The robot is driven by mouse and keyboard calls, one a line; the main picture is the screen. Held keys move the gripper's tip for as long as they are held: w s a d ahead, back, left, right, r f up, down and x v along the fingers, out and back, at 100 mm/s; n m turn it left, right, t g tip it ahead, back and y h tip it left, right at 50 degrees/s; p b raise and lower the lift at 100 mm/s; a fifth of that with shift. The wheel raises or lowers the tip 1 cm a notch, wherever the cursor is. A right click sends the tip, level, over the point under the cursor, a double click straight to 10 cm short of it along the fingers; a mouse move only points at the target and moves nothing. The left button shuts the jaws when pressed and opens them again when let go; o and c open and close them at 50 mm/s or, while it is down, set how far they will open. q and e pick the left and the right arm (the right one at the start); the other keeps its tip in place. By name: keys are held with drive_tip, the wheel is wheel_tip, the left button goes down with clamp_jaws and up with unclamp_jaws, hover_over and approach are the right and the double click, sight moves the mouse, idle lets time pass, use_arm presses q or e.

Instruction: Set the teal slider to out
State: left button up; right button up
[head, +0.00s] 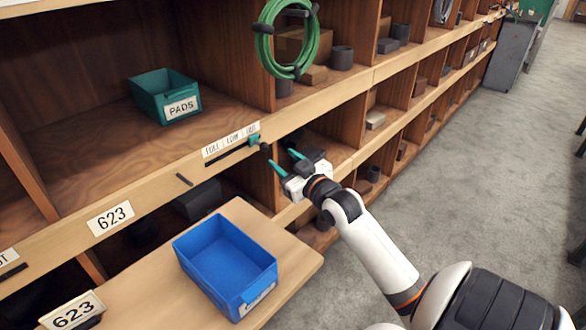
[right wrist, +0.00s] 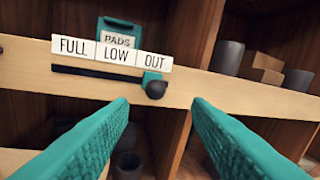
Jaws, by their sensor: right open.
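The teal slider (head: 254,140) sits at the right end of its dark slot on the wooden shelf rail, with a round black knob (head: 265,148) on its front. In the right wrist view the slider (right wrist: 151,77) is under the OUT label (right wrist: 155,60), clear of the FULL label (right wrist: 74,46) and LOW label (right wrist: 117,54). My right gripper (head: 281,159) is open, with teal fingers pointing at the rail. In the wrist view the knob (right wrist: 155,90) lies between and beyond the fingertips, and nothing is between the fingers. My left gripper is not in view.
A teal PADS bin (head: 165,96) stands in the cubby above the rail. A blue bin (head: 225,262) sits on a wooden ledge below. A green hose coil (head: 287,38) hangs on the shelving. The grey floor (head: 470,180) at right is open.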

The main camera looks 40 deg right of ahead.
drive_tip(key=shift+s+a, duration=0.15)
drive_tip(key=shift+s, duration=1.35)
